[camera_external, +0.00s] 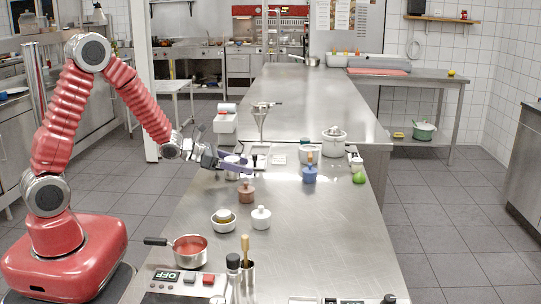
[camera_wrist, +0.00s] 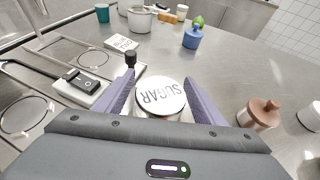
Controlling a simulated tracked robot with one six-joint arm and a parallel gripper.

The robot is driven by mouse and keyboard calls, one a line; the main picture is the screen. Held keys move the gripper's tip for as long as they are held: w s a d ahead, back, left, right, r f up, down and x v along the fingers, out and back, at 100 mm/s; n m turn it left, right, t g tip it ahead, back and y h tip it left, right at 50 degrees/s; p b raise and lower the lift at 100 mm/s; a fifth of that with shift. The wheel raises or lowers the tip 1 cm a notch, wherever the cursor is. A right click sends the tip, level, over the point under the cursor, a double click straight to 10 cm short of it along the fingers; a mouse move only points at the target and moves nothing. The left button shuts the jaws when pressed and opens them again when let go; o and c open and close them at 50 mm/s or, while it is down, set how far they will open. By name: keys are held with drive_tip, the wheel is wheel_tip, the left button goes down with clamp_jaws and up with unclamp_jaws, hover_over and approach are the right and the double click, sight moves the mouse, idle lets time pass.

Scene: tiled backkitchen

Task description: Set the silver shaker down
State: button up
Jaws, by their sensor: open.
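The silver shaker, with a round pale lid marked SUGAR (camera_wrist: 160,97), is between the two purple fingers of my gripper (camera_wrist: 161,84) in the wrist view. The fingers are open on either side of it. I cannot tell whether they touch it. In the camera_external view my gripper (camera_external: 238,165) is low over the left part of the steel counter (camera_external: 300,225). The silver shaker (camera_external: 232,164) is partly hidden behind the fingers there. It looks upright, and its base is hidden.
A copper-brown shaker (camera_external: 246,191) stands just in front of my gripper. A blue container (camera_external: 309,174) stands to the right, with a green lime (camera_external: 359,178) beyond it. The counter's right front is mostly clear.

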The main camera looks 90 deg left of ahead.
drive_tip(key=v, duration=1.1)
drive_tip(key=shift+s+r, duration=0.1)
drive_tip(key=shift+s, duration=0.2)
idle(0.4)
drive_tip(key=w+d+r+m+g+h, duration=0.1)
drive_tip(key=d+r+m+h, duration=0.15)
drive_tip(key=d+m, duration=0.5)
drive_tip(key=w+d+r+m+g+h, duration=0.1)
drive_tip(key=d+m+h, duration=0.35)
drive_tip(key=d, duration=0.65)
drive_tip(key=w+d+r+m+g+h, duration=0.1)
drive_tip(key=d+r+m+h, duration=0.1)
drive_tip(key=d+m, duration=0.55)
drive_tip(key=s+d+m+g, duration=0.4)
drive_tip(key=s+d+m, duration=0.5)
drive_tip(key=d+m, duration=0.2)
drive_tip(key=s+a+r+m+y, duration=0.1)
drive_tip(key=s+r+m+y, duration=0.2)
drive_tip(key=s+m, duration=0.3)
drive_tip(key=m+y, duration=0.1)
drive_tip(key=m, duration=0.2)
drive_tip(key=shift+a+r+y, duration=0.35)
drive_tip(key=shift+r+y, duration=0.05)
